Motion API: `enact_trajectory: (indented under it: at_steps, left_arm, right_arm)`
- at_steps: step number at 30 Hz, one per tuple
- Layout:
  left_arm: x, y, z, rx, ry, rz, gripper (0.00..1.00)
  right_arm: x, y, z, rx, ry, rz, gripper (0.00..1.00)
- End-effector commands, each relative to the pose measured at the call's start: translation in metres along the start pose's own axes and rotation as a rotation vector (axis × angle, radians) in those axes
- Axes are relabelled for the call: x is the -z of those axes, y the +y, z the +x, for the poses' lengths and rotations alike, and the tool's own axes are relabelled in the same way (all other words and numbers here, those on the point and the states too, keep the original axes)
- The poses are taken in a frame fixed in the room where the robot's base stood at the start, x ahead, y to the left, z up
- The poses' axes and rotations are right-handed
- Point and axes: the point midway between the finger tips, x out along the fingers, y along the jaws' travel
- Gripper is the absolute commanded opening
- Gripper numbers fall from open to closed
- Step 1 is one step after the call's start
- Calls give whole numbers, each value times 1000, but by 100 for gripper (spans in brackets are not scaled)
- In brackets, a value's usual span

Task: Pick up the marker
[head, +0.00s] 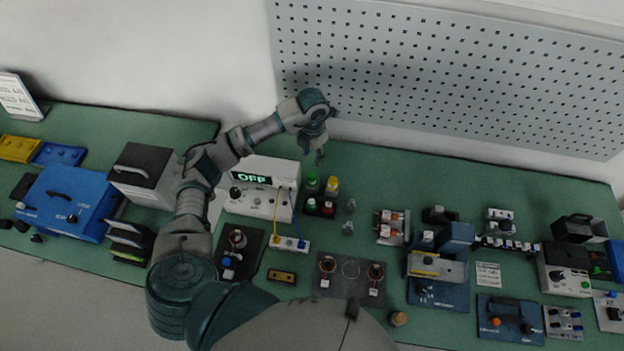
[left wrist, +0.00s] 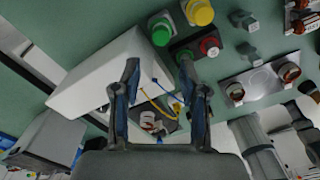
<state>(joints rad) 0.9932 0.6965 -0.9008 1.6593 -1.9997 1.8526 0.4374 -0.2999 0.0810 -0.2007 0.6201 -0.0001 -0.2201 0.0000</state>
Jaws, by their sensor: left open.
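I cannot make out a marker for certain in either view. My left gripper (head: 320,157) hangs in the air above the back of the green bench, just behind and right of a white box with a lit OFF display (head: 262,200). In the left wrist view my left gripper (left wrist: 159,64) has its two fingers apart with nothing held between them. The white box (left wrist: 105,80) lies beyond the fingers there, with blue and yellow leads beside it. My right gripper is in neither view.
Yellow (head: 332,185) and green (head: 312,184) capped parts stand right of the white box. Copper coils on a dark plate (head: 350,272) lie in front. A perforated panel (head: 450,70) rises behind. Bare bench (head: 390,160) shows at the back.

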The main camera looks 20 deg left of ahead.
Motion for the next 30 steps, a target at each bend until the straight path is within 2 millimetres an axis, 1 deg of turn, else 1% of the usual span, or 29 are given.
enact_trajectory:
  at_steps: [1, 3, 6, 9, 16, 20, 24, 27, 30]
  left_arm:
    - [1, 0, 12, 1, 5, -1, 43]
    - [1, 0, 29, 1, 4, -2, 43]
    - [1, -1, 50, 2, 3, -2, 43]
    - [0, -1, 65, 1, 1, -3, 43]
    - [2, -1, 84, 0, 2, -2, 43]
    - [6, -2, 103, 1, 3, -3, 43]
    - [5, -1, 122, 0, 0, -3, 43]
    - [5, -1, 127, 0, 0, -3, 43]
    - [5, -1, 128, 0, -1, -3, 43]
  right_arm:
    - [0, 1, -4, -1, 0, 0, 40]
    - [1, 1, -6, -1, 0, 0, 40]
    - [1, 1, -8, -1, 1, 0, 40]
    - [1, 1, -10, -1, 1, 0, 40]
    - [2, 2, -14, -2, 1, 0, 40]
    - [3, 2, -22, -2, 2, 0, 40]
    - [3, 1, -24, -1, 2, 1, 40]
    - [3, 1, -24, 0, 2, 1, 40]
    - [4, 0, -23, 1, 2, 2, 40]
